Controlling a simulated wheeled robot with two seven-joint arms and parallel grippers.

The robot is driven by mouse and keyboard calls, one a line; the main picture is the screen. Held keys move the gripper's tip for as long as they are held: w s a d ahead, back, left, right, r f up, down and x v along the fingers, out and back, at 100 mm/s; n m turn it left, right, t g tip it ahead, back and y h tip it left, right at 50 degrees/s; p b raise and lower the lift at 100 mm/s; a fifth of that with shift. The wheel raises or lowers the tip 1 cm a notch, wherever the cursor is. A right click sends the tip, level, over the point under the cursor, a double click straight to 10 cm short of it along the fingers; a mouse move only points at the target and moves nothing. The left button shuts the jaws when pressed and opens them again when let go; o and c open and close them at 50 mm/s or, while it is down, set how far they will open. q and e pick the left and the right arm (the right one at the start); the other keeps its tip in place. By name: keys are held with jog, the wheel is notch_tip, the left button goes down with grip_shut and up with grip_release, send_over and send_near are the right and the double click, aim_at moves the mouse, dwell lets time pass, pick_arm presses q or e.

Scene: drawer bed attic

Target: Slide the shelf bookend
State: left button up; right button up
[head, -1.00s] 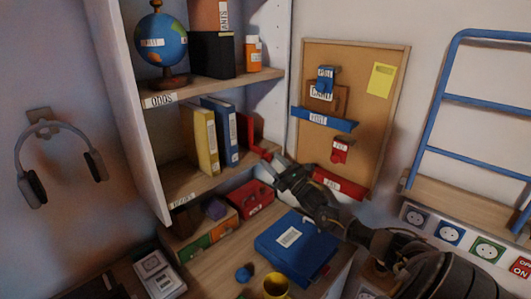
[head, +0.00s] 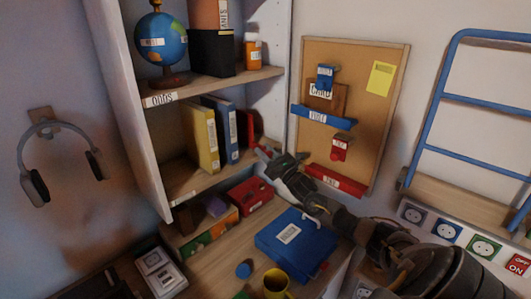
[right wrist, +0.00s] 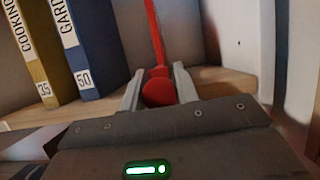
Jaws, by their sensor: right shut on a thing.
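The red bookend (head: 246,127) stands upright on the middle shelf, just right of the blue binder. Its round red knob (right wrist: 159,88) shows in the right wrist view between my fingers, with a thin red upright behind it. My right gripper (head: 266,155) reaches in from the lower right at the shelf's front edge. In the right wrist view its two pale fingers (right wrist: 158,90) are shut on the knob from either side. The bookend's foot is hidden. My left gripper is not in view.
A yellow binder (head: 201,140) and a blue binder (head: 226,130) stand left of the bookend. The shelf's white side wall (right wrist: 240,45) is to the right, with free shelf between. A red box (head: 250,193) and a blue folder (head: 297,243) lie below.

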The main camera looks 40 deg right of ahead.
grip_shut()
jog(key=d+b, duration=0.3)
jog(key=shift+w+d, duration=0.15)
jog(key=shift+d, duration=0.2)
jog(key=o, duration=1)
grip_release()
